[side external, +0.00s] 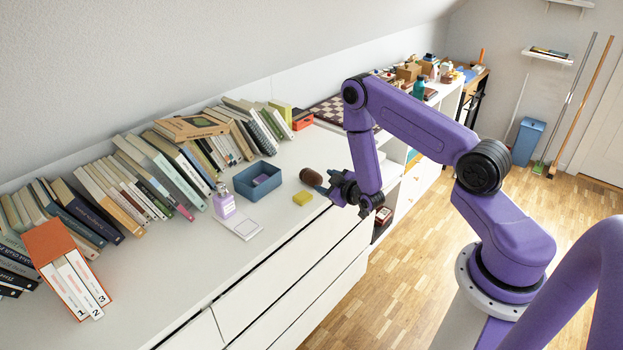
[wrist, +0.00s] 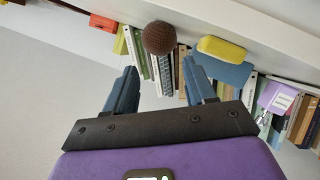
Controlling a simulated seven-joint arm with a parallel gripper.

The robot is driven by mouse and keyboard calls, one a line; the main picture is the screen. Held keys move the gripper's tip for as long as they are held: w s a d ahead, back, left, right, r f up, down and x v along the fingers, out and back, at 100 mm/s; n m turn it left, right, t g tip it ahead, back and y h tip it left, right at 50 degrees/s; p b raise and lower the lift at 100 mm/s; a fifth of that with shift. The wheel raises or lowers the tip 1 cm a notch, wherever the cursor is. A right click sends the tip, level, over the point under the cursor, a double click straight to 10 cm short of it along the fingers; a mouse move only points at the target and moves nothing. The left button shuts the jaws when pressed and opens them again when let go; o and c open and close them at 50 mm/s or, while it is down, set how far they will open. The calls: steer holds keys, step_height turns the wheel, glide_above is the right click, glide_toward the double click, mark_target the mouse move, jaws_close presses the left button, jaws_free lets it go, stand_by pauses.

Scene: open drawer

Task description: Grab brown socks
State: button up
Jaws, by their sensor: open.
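The brown socks, a rounded knitted ball (side external: 311,177), lie on the white dresser top near its front edge. In the wrist view the brown ball (wrist: 159,37) sits beyond the fingertips, roughly midway between them. My gripper (side external: 327,182) is just right of the ball in the side view, with its fingers pointing towards it. In the wrist view my gripper (wrist: 162,68) has its two blue fingers spread apart with nothing between them. Whether a fingertip touches the ball cannot be told.
A yellow block (side external: 302,198) lies close to the ball, with a blue open box (side external: 257,182) behind it. A purple bottle (side external: 224,202) stands further left. Rows of books (side external: 150,175) line the wall.

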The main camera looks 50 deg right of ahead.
mark_target(316, 179)
steer(key=shift+x, duration=3.15)
steer(key=shift+f, duration=0.1)
steer(key=c, duration=0.7)
